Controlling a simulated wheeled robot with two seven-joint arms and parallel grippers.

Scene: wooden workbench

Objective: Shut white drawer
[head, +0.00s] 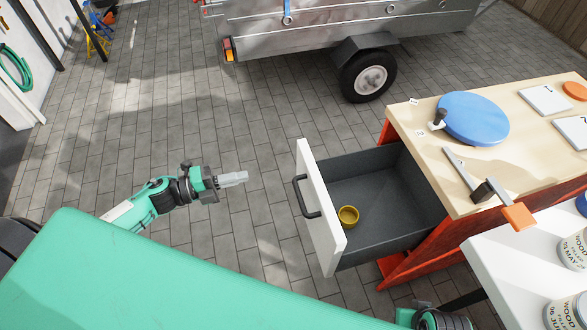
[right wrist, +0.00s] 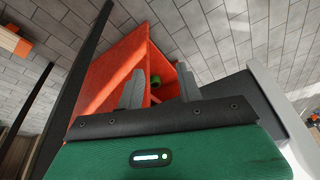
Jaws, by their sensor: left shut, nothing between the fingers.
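The white-fronted drawer (head: 322,215) stands pulled well out of the red-orange workbench in the head view. Its dark handle (head: 304,197) is on the front, facing left, and its grey interior shows from above. My left gripper (head: 243,177) is shut and empty, pointing right at the drawer front, with a clear gap before the handle. My right gripper (right wrist: 160,84) shows in the right wrist view with its fingers apart, before the orange-red cabinet (right wrist: 108,75). Its fingers do not show in the head view.
A yellow cup (head: 348,216) is inside the drawer. The wooden benchtop (head: 430,180) carries a blue disc (head: 473,118) and a clamp with an orange pad (head: 518,217). A white table (head: 500,265) with cans stands at lower right. Paved floor left of the drawer is clear.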

